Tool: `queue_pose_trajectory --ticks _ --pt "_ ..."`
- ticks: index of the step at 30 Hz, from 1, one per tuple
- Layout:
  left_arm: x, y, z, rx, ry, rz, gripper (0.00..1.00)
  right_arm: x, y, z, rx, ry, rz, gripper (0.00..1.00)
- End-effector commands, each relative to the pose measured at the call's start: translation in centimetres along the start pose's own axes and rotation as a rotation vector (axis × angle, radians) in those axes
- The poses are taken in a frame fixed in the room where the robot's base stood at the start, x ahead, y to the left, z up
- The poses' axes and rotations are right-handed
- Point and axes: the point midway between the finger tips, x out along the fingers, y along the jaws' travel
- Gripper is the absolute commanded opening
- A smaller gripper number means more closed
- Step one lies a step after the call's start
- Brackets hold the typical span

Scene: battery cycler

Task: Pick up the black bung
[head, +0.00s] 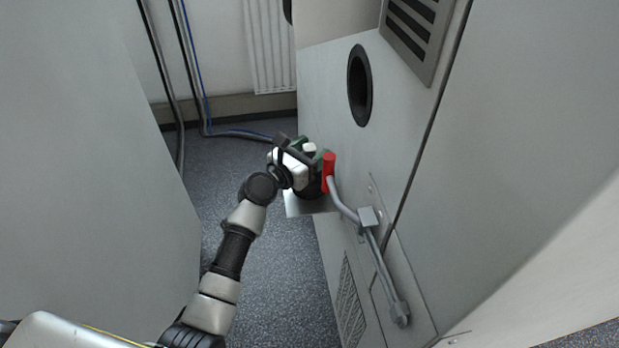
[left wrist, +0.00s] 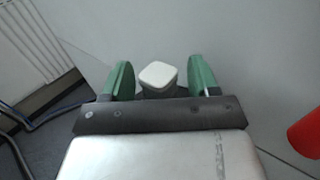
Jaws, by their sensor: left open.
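My left gripper (head: 307,152) is open, with its green fingers beside the cabinet front. In the left wrist view, the open fingers (left wrist: 160,78) stand on either side of a pale square-topped knob (left wrist: 157,74) on a darker grey stem, with gaps visible on both sides. The same pale knob (head: 309,148) shows between the fingers in the head view. A black rounded body, likely the black bung (head: 312,188), sits below the gripper on a small metal shelf (head: 296,207). The gripper hides much of it, and I cannot tell whether the knob belongs to it.
A red-handled lever (head: 329,172) stands close to the right of the gripper, and it also shows in the left wrist view (left wrist: 306,134). A round black-rimmed opening (head: 361,86) is higher on the cabinet. A grey panel (head: 100,180) bounds the left; floor lies between.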

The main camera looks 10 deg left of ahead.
Motion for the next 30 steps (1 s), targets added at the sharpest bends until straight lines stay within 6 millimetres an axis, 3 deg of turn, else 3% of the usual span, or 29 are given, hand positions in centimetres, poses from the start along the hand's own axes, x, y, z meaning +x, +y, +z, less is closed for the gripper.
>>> queue_pose_trajectory --ticks 3,10,22,30 --pt "1.0 0.0 0.0 0.000 0.000 0.000 0.60 0.1 -0.2 -0.7 0.001 0.006 -0.002 0.43" --pt "1.1 0.0 0.0 0.000 0.001 0.001 0.60 -0.1 -0.2 -1.4 0.001 0.020 -0.002 0.43" --pt "1.1 0.0 0.0 0.000 0.001 0.001 0.00 0.0 0.1 -0.8 0.000 0.008 0.001 0.43" --pt "1.1 0.1 0.2 0.001 -0.002 0.001 0.00 -0.1 0.3 -0.7 -0.001 0.006 0.004 0.43"
